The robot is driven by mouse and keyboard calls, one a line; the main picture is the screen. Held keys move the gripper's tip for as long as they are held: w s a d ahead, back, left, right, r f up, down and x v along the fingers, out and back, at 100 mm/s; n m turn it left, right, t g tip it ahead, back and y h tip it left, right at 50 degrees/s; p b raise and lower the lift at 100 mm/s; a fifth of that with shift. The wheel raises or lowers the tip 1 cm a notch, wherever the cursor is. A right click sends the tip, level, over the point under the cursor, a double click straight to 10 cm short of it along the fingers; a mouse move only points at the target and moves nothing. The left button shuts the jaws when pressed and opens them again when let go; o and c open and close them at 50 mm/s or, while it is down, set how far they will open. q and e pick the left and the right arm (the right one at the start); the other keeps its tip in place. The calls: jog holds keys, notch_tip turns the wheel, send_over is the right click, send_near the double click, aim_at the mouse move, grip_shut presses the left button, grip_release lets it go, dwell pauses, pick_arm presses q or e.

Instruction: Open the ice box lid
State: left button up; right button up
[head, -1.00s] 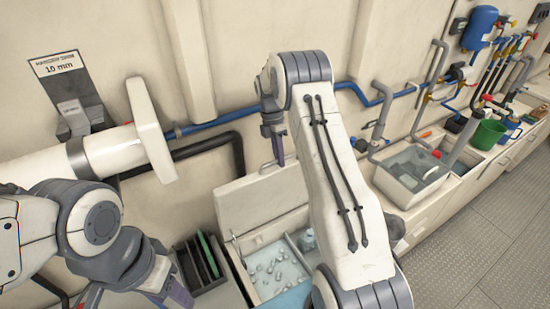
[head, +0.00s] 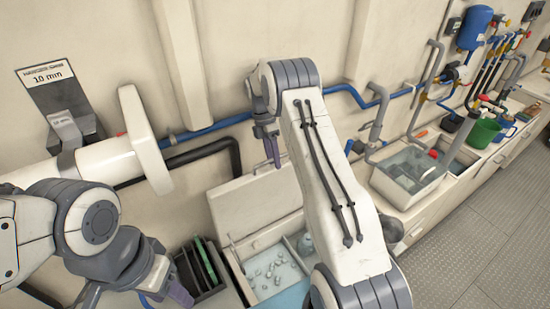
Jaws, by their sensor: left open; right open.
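The ice box (head: 233,268) stands below the wall, with ice cubes (head: 270,272) and bluish water showing inside. Its cream lid (head: 250,207) stands raised at the back, leaning toward the wall. My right gripper (head: 274,160) hangs in front of the lid's upper right part, fingers pointing down and open; I cannot tell if it touches the lid. My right arm hides the box's right side. My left gripper (head: 178,296) is at the bottom left, left of the box, and open; part of it is cut off by the frame.
A dark rack with upright boards (head: 200,266) stands left of the ice box. A water-filled sink (head: 412,170), a green bucket (head: 483,134) and pipes are at the right. A white cylinder with a flange (head: 138,140) juts out at the left. Open floor (head: 470,240) lies at lower right.

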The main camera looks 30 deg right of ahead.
jog(key=shift+r, duration=0.2)
jog(key=r+b, duration=0.3)
jog(key=shift+s+d+r+b, duration=0.25)
jog(key=shift+r+b, duration=0.1)
jog(key=shift+b, duration=0.05)
jog(key=s+d+r+b, duration=0.4)
jog(key=s+d+r, duration=0.2)
jog(key=s+r, duration=0.1)
jog(key=shift+s+d+b, duration=0.25)
jog(key=shift+s+b, duration=0.1)
jog(key=shift+s, duration=0.55)
